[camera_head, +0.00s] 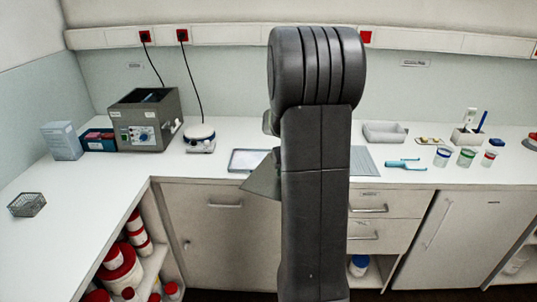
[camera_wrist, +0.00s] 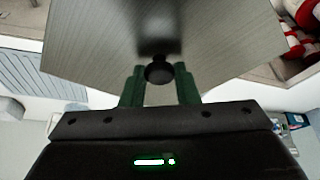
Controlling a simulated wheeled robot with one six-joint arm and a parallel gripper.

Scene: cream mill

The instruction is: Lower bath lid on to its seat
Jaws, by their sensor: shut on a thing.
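The bath (camera_head: 145,122) is a grey box with a front control panel, standing at the back left of the counter. Its top looks open and dark inside. The bath lid (camera_wrist: 100,40) is a grey plate with a round black knob (camera_wrist: 158,72). In the wrist view my gripper (camera_wrist: 160,80) is shut on the knob, with one green finger on each side. In the head view a corner of the lid (camera_head: 264,178) shows left of my arm, to the right of the bath and apart from it. My arm hides the rest of the lid and my gripper there.
A white round-topped device (camera_head: 200,138) stands just right of the bath. A blue box (camera_head: 62,141) and a dark blue rack (camera_head: 99,139) stand left of it. A shallow tray (camera_head: 240,169) lies near my arm. Black cables hang behind. The left counter is mostly clear except a wire basket (camera_head: 27,205).

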